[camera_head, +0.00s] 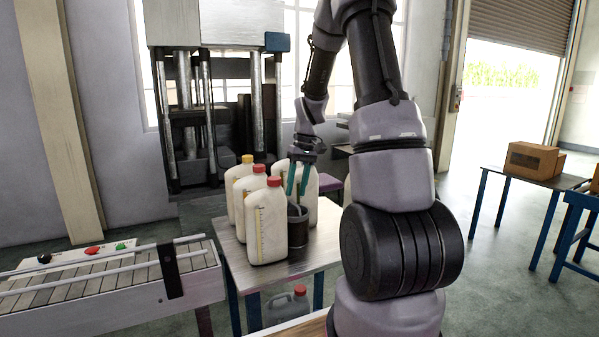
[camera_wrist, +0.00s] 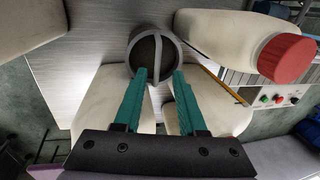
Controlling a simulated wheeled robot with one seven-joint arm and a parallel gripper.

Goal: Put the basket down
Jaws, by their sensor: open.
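The basket (camera_head: 298,230) is a small dark round bucket with a grey rim. It stands upright on the metal table (camera_head: 318,252), close beside the white jugs. In the wrist view the basket (camera_wrist: 139,54) shows from above, with its thin grey handle running across its opening and toward the fingers. My gripper (camera_head: 297,192) points down just above the basket. In the wrist view my gripper (camera_wrist: 160,73) is open, with its teal fingers on either side of the handle. I cannot tell whether a finger touches the handle.
Several white jugs crowd the table, including a red-capped one (camera_head: 267,222) in front. A conveyor (camera_head: 120,280) stands to the left and a press (camera_head: 210,110) behind. A grey red-capped can (camera_head: 292,307) sits below the table. A cardboard box (camera_head: 532,160) is on a table at right.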

